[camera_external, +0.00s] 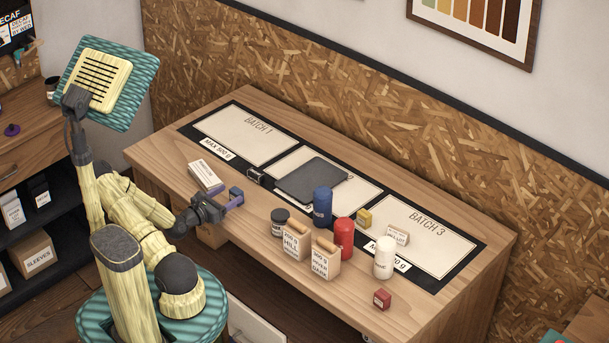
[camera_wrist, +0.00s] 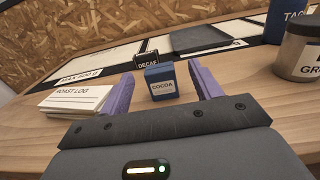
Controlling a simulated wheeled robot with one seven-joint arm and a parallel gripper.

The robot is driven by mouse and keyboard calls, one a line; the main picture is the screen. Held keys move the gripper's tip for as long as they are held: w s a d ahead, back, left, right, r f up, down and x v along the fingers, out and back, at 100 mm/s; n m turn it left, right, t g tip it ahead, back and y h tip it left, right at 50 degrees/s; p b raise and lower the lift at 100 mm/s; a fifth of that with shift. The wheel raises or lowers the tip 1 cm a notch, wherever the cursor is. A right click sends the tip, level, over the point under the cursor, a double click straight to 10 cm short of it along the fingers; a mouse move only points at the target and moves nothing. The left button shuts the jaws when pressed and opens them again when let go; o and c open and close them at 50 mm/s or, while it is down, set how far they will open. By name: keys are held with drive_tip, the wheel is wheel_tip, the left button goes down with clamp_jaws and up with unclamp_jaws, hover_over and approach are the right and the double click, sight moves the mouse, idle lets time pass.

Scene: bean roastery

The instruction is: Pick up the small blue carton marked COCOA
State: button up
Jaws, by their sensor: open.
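The small blue carton (camera_wrist: 161,84) marked COCOA stands upright on the table in the wrist view, centred between the two purple fingers of my gripper (camera_wrist: 160,87). The fingers are open, one on each side of the carton, with a gap visible on both sides. In the external view the carton (camera_external: 236,193) shows as a small dark blue block at my gripper (camera_external: 231,201), near the table's front edge. Its lower part is hidden there by a finger.
A ROAST LOG pad (camera_wrist: 75,101) lies close on the left. A black DECAF item (camera_wrist: 147,59) stands just behind the carton. A dark flat slab (camera_external: 311,180) lies farther back. A grey jar (camera_wrist: 299,52), blue canister (camera_external: 322,207) and paper bags (camera_external: 325,259) stand to the right.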

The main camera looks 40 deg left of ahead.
drive_tip(key=shift+w, duration=0.55)
drive_tip(key=shift+w+a+f, duration=0.1)
drive_tip(key=shift+w+f, duration=0.05)
drive_tip(key=shift+w, duration=1.2)
drive_tip(key=shift+w+a+f, duration=0.1)
drive_tip(key=shift+w, duration=1.2)
drive_tip(key=c, duration=1)
drive_tip(key=shift+r+p, duration=0.15)
drive_tip(key=shift+p, duration=0.15)
drive_tip(key=shift+c, duration=0.2)
wheel_tip(320, 180, up, 10)
